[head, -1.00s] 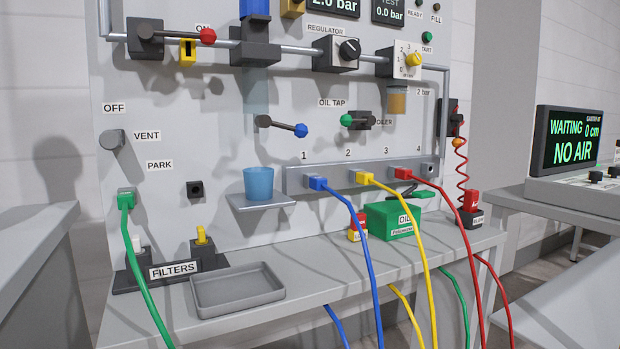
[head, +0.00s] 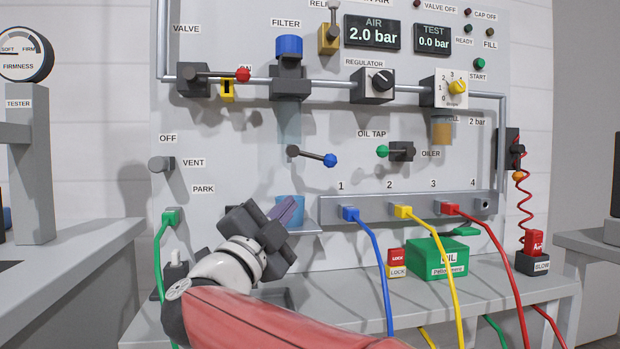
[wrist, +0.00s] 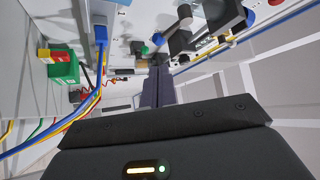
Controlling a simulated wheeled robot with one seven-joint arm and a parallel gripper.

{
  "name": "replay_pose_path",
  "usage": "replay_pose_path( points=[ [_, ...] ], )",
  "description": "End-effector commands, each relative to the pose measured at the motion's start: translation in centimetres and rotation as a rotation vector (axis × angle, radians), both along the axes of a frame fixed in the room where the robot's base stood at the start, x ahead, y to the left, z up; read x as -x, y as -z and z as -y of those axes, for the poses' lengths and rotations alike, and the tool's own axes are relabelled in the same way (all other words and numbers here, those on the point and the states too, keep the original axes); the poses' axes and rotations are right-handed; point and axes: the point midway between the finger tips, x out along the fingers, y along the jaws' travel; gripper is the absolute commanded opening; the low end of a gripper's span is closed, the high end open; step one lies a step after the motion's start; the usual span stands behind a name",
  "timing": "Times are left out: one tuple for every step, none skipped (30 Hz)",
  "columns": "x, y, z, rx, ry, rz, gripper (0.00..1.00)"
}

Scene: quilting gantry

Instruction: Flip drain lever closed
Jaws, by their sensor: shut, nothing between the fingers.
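The lever with a blue ball knob (head: 330,160) is on the panel below the filter (head: 288,78). Its arm points right and slightly down from the dark pivot at its left end. No label names it as the drain. My gripper (head: 289,206) is shut and empty, below and a little left of the blue knob, apart from it. Its fingers overlap the blue cup (head: 282,203) in the head view, hiding part of it. In the wrist view the shut fingers (wrist: 158,78) point towards the panel, with the blue knob (wrist: 158,39) just beyond the tips.
A green-knobbed oil tap (head: 383,152) is to the lever's right. Blue, yellow and red hoses hang from the numbered manifold (head: 420,208) below. The cup's shelf (head: 310,228) is behind my gripper.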

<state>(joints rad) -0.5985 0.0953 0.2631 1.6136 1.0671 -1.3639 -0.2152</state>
Motion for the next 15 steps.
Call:
replay_pose_path(
  points=[
    [-0.2,-0.1,0.1,-0.005,0.006,0.0,0.0],
    [-0.3,-0.2,0.2,-0.008,0.008,0.0,0.0],
    [-0.6,-0.4,0.4,-0.007,0.01,0.0,0.0],
    [-0.9,-0.6,0.5,-0.007,0.01,0.001,0.0],
    [-1.3,-0.8,0.7,-0.007,0.009,0.001,0.0],
    [-1.9,-1.1,1.0,-0.007,0.009,0.001,0.0],
    [-2.3,-1.4,1.2,-0.007,0.01,0.001,0.0],
    [-2.9,-1.6,1.4,-0.006,0.01,0.0,0.0],
    [-3.6,-2.0,1.8,-0.006,0.011,0.001,0.0],
    [-4.2,-2.3,2.0,-0.006,0.01,0.0,0.0],
    [-4.7,-2.6,2.2,-0.006,0.011,0.001,0.0],
    [-5.5,-2.9,2.5,-0.006,0.009,0.0,0.0],
    [-6.0,-3.2,2.8,-0.005,0.011,0.0,0.0],
    [-6.5,-3.5,3.1,-0.005,0.011,0.001,0.0],
    [-7.2,-3.9,3.4,-0.005,0.009,0.001,0.0]
  ],
)
